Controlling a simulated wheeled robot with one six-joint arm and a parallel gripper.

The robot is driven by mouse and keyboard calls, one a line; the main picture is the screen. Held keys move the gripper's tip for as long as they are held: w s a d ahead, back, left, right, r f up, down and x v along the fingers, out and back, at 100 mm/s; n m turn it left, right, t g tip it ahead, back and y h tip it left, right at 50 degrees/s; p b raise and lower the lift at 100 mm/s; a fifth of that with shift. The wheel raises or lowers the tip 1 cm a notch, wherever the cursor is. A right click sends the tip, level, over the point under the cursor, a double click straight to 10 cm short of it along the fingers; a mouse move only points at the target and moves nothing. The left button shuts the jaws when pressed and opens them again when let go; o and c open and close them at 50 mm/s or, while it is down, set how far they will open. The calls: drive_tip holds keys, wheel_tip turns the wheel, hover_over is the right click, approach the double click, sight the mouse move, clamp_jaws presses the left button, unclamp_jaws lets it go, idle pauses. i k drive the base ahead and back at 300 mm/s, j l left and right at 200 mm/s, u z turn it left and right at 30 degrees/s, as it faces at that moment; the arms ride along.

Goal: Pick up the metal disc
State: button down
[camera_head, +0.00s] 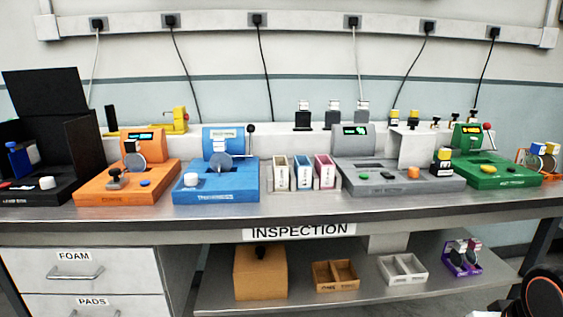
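Several things could be the metal disc, and I cannot tell which one is meant. A round grey disc (134,162) stands upright at the front of the orange machine (95,190). Another grey disc (220,163) shows on the blue machine (232,188). Dark round discs (457,259) sit in a purple rack (468,271) on the lower shelf. An orange wire rack (524,158) at the bench's right end holds round pieces, too small to make out. Only a black and orange part of my arm shows at the bottom right; my gripper's fingers are not visible.
The steel bench (300,208) has a clear front strip. A grey machine (385,182) and a green machine (500,172) stand to the right, with small bins (303,178) mid-bench. The lower shelf (300,297) holds a brown box (260,275) and trays. Drawers (110,265) stand at left.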

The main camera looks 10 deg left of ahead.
sight(219, 147)
drive_tip(key=u, duration=0.75)
